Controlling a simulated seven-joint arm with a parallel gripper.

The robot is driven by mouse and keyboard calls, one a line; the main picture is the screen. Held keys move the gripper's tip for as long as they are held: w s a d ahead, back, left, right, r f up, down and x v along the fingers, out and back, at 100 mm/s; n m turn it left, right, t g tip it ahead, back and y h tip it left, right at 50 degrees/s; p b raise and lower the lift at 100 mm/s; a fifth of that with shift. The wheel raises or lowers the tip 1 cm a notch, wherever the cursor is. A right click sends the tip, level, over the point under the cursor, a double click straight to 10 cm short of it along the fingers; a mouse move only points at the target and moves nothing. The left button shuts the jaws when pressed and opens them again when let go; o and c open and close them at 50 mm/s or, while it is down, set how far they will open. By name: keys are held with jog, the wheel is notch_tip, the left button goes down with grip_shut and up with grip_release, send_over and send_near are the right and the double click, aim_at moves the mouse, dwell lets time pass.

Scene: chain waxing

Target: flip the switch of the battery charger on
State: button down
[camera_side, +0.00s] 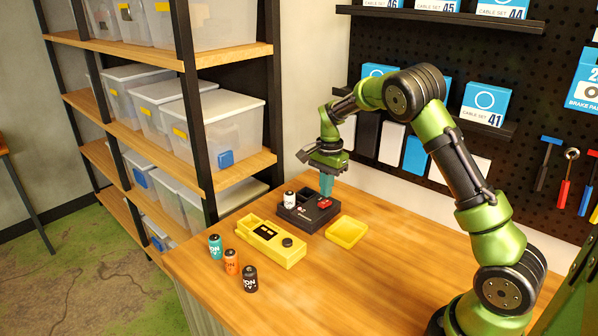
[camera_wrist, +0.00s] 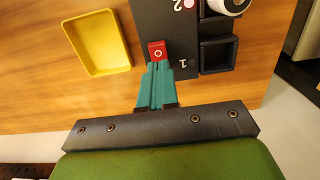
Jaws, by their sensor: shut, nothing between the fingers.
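The battery charger (camera_side: 300,218) is a black box on the wooden table. It also shows in the wrist view (camera_wrist: 185,68). Its red switch (camera_wrist: 157,48) carries a white round mark and shows at the right end of the charger in the side view (camera_side: 324,203). A white battery (camera_side: 290,199) stands in one charger bay, by the number 2; the bay by the number 1 (camera_wrist: 218,55) is empty. My gripper (camera_wrist: 156,66) is shut and empty, its teal fingertips at the switch's near edge. I cannot tell whether they touch it.
A yellow open tray (camera_side: 346,232) lies right of the charger, and a yellow device (camera_side: 270,243) with a dark knob lies in front. Teal (camera_side: 215,247), orange (camera_side: 231,262) and black (camera_side: 250,279) batteries stand at the table's left edge. A pegboard wall is behind.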

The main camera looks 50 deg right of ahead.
notch_tip(320, 180, up, 12)
jog(key=d, duration=0.2)
jog(key=shift+d, duration=0.1)
jog(key=s+a+r+n+t, duration=0.2)
jog(key=s+a+n+t, duration=0.1)
jog(key=s+a+n, duration=0.4)
jog(key=s+a+r+n+t+y, duration=0.1)
jog(key=s+a+r+n+t, duration=0.2)
jog(key=s+a+n, duration=0.4)
jog(key=s+a+t, duration=0.1)
jog(key=s+a, duration=0.6)
jog(key=s, duration=0.1)
jog(key=shift+s+a+y, duration=0.2)
jog(key=shift+y, duration=0.1)
